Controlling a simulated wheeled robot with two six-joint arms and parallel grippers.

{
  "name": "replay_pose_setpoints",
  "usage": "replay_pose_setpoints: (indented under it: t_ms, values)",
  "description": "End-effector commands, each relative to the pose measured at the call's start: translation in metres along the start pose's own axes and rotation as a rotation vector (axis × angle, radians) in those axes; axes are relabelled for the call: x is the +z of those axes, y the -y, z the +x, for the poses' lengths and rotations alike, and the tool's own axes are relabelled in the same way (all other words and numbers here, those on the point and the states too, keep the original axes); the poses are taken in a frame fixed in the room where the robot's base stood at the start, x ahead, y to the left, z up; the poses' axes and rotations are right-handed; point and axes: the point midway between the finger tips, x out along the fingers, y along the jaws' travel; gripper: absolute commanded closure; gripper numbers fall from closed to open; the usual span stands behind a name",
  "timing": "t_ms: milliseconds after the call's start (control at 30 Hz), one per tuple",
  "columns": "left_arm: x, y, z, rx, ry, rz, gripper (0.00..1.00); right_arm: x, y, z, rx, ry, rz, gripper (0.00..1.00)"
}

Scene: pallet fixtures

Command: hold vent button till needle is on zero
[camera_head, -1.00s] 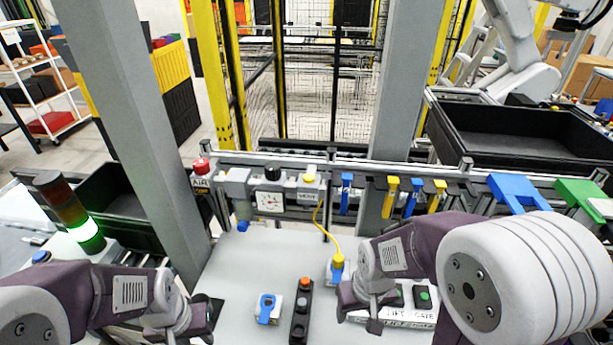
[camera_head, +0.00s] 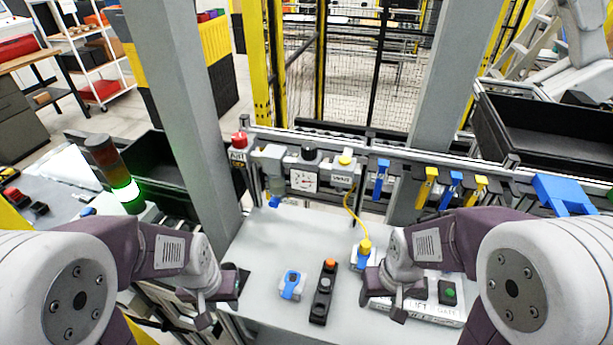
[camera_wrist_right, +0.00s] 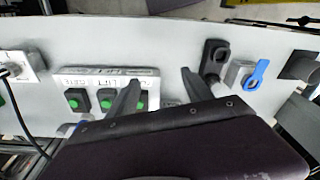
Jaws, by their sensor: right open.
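The yellow vent button (camera_head: 345,160) sits on top of a pale box marked VENT (camera_head: 342,179) on the rear rail in the head view. The white square gauge (camera_head: 304,181) is just left of it; its needle is too small to read. My right gripper (camera_head: 382,299) is open and empty over the panel, in front of the vent box and well apart from it. In the right wrist view its two fingers (camera_wrist_right: 160,88) are spread, near the LIFT GATE box (camera_wrist_right: 107,78). My left gripper (camera_head: 222,297) appears open and empty at the panel's left edge.
A red AIR knob (camera_head: 239,140) stands left of the gauge. A yellow cable (camera_head: 352,208) runs from the vent box to a plug. A blue-handled switch (camera_head: 291,285) and a black button strip (camera_head: 323,293) are on the panel. Coloured hooks hang along the rail.

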Motion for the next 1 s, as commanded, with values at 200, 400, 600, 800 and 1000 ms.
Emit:
replay_pose_setpoints:
  t_ms: [200,400,600,800,1000]
  values:
    - [0.0,0.0,0.0,0.0,0.0,0.0,0.64,0.0,0.0,0.0,0.0,0.0,0.0,0.41]
    - [0.0,0.0,0.0,0.0,0.0,0.0,0.64,0.0,0.0,0.0,0.0,0.0,0.0,0.5]
    - [0.0,0.0,0.0,0.0,0.0,0.0,0.64,0.0,0.0,0.0,0.0,0.0,0.0,1.0]
    - [0.0,0.0,0.0,0.0,0.0,0.0,0.64,0.0,0.0,0.0,0.0,0.0,0.0,1.0]
    - [0.0,0.0,0.0,0.0,0.0,0.0,0.64,0.0,0.0,0.0,0.0,0.0,0.0,1.0]
